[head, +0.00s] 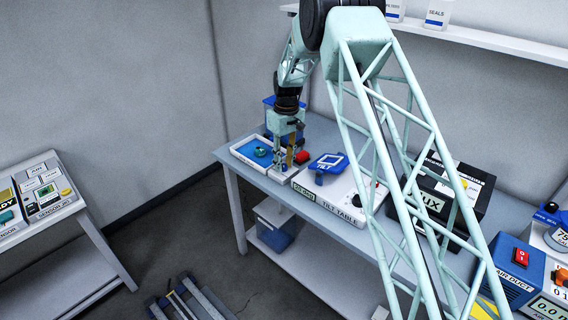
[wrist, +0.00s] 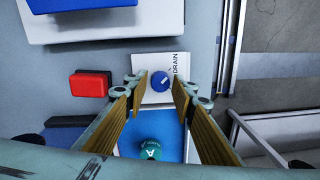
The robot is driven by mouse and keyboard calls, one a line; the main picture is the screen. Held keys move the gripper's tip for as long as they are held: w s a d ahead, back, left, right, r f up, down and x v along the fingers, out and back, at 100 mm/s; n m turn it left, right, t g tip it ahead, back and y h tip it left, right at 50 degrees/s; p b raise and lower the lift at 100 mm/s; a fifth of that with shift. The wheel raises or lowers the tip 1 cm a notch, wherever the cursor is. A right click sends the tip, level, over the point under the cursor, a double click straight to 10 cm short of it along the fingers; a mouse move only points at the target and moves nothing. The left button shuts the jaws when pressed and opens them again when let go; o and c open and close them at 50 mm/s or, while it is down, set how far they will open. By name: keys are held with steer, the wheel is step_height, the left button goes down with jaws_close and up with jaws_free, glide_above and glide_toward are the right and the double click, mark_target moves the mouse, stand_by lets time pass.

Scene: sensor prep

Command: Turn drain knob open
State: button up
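The drain knob (wrist: 161,80) is a small round blue knob with a light pointer mark that slants in the wrist view. It sits on a white plate (wrist: 154,61) printed DRAIN. My gripper (wrist: 160,92) is open, with one finger on each side of the knob in that view. I cannot tell whether the fingers touch it. In the head view my gripper (head: 286,164) points down at the table, beside the white tray. The knob is hidden there behind the gripper.
A white tray with a blue floor (head: 237,148) holds a teal piece marked A (wrist: 150,149). A red block (wrist: 90,84) lies beside the plate. A tilt table (head: 341,207) with a blue device (head: 328,164) stands to the right in the head view.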

mark_target(285, 164)
steer(key=shift+o, duration=0.9)
steer(key=shift+r, duration=0.15)
step_height(285, 164, up, 12)
steer(key=shift+w+d, duration=0.15)
steer(key=shift+d, duration=0.05)
stand_by(0.3)
